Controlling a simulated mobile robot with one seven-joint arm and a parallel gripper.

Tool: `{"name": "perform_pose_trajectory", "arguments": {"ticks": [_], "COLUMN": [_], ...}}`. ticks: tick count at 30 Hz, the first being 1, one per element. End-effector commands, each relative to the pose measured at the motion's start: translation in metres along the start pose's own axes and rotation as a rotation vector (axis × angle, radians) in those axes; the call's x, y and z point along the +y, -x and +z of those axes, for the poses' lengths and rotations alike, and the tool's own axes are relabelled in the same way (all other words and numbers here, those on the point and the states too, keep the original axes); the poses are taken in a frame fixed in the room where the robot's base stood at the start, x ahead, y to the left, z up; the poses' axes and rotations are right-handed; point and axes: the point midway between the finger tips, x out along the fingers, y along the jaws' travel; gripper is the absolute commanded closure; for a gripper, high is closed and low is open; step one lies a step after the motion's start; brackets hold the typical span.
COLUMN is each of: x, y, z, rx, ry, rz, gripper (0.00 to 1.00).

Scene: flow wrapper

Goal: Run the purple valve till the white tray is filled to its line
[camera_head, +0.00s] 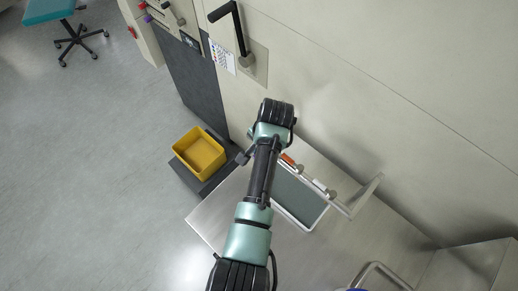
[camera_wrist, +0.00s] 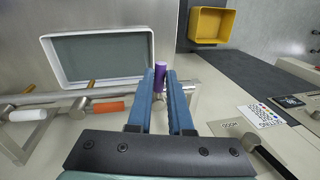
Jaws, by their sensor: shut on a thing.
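My gripper (camera_wrist: 161,82) is shut on the purple valve handle (camera_wrist: 161,72), which stands between its two blue fingers in the wrist view. The handle belongs to a valve on a metal pipe. The white tray (camera_wrist: 52,62) lies beside the pipe, left of the fingers. A flat grey-green surface fills its inside; I cannot make out a fill line or the level. In the head view my arm covers part of the tray (camera_head: 318,221) and most of the purple valve.
An orange valve handle (camera_wrist: 108,107) and a white one (camera_wrist: 27,115) are on the same pipe. A yellow bin (camera_head: 200,153) stands left of the metal table (camera_head: 212,212). A black lever (camera_head: 239,28) juts from the machine wall.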

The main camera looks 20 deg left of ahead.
Motion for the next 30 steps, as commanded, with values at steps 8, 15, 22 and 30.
{"name": "perform_pose_trajectory", "arguments": {"ticks": [8,15,22,30], "x": [-0.001,0.000,-0.001,-0.001], "y": [0.001,0.001,0.013,0.062], "z": [-0.001,0.000,-0.001,-0.002], "rx": [0.002,0.001,0.004,0.008], "ry": [0.000,-0.001,-0.001,0.000], "rz": [-0.002,-0.001,-0.003,-0.006], "gripper": [0.52,0.52,0.52,0.52]}}
